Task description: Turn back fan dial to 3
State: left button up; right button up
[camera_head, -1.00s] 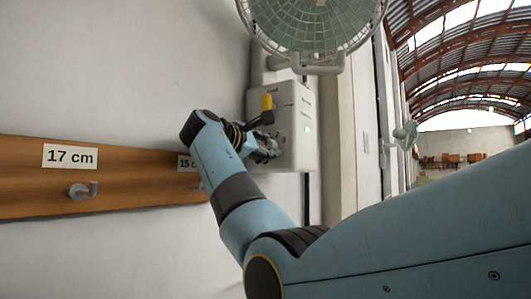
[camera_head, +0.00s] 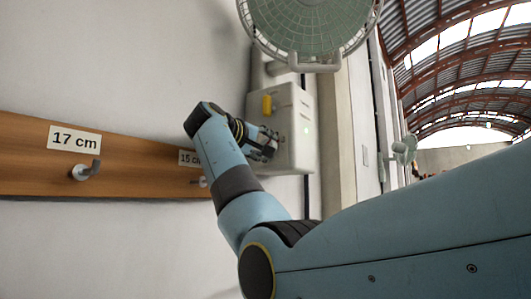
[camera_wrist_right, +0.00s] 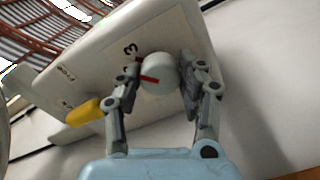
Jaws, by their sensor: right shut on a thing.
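The fan dial (camera_wrist_right: 160,74) is a round white knob with a red pointer mark, on the face of a pale control box (camera_head: 294,128). In the right wrist view the red mark points left. A printed 3 stands beyond the dial's upper left edge, and another mark below it is partly hidden. My right gripper (camera_wrist_right: 164,72) has one finger on each side of the dial and is shut on it. In the head view the gripper (camera_head: 266,147) is at the box's left side and hides the dial. My left gripper is out of view.
A round caged fan (camera_head: 310,25) is mounted above the box. A yellow handle (camera_head: 267,104) juts from the box close to my right gripper. A wooden board (camera_head: 120,172) with hooks and size labels runs along the wall at left. Another fan (camera_head: 404,150) hangs farther back.

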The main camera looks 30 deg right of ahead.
jog(key=shift+f+m+b, duration=0.15)
jog(key=shift+m+b, duration=0.35)
jog(key=shift+m, duration=0.7)
jog(key=o, duration=1.2)
jog(key=v, duration=1.2)
